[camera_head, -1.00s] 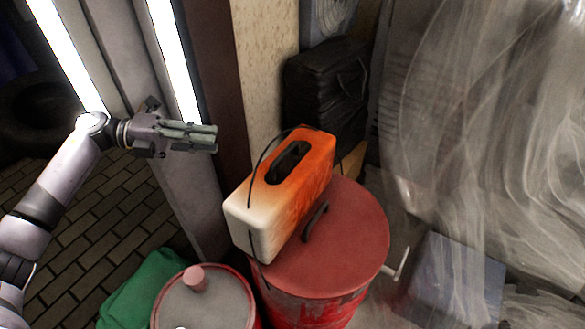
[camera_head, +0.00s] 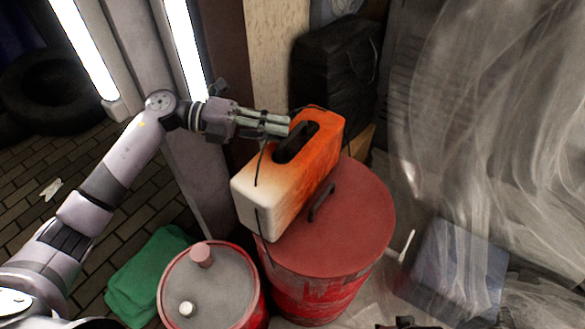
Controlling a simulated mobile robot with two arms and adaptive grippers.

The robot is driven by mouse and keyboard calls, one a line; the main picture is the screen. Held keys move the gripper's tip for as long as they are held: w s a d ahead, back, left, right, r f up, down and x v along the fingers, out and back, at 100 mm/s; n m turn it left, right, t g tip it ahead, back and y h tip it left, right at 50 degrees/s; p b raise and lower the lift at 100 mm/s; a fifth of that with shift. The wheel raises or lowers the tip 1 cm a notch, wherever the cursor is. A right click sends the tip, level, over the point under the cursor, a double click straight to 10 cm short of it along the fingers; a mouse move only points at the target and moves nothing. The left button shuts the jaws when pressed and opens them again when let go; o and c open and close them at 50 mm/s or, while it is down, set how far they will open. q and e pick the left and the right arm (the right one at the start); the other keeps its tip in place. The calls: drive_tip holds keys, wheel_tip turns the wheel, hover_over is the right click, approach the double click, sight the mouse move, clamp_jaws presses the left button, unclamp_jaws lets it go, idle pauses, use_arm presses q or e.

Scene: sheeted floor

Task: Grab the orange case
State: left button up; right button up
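The orange case (camera_head: 318,150) is a boxy case, orange fading to cream at its near end, with a dark handle slot on top and a thin dark cord. It stands on the lid of a red barrel (camera_head: 355,215). My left gripper (camera_head: 288,125) reaches in from the left, its fingertips at the upper left edge of the case, near the handle slot. Whether they touch the case is unclear. The fingers overlap in this view, so their opening cannot be judged. Nothing is seen held.
A smaller red drum (camera_head: 225,290) with a grey top stands in front left, beside a green cloth (camera_head: 145,275). A black bag (camera_head: 335,75) stands behind the case. Translucent sheeting (camera_head: 490,100) hangs at the right. A post with light tubes stands behind my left arm.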

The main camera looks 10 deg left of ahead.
sight(293, 131)
use_arm(q)
drive_tip(key=x, duration=0.4)
drive_tip(key=shift+r, duration=0.1)
drive_tip(key=shift+c, duration=0.5)
clamp_jaws()
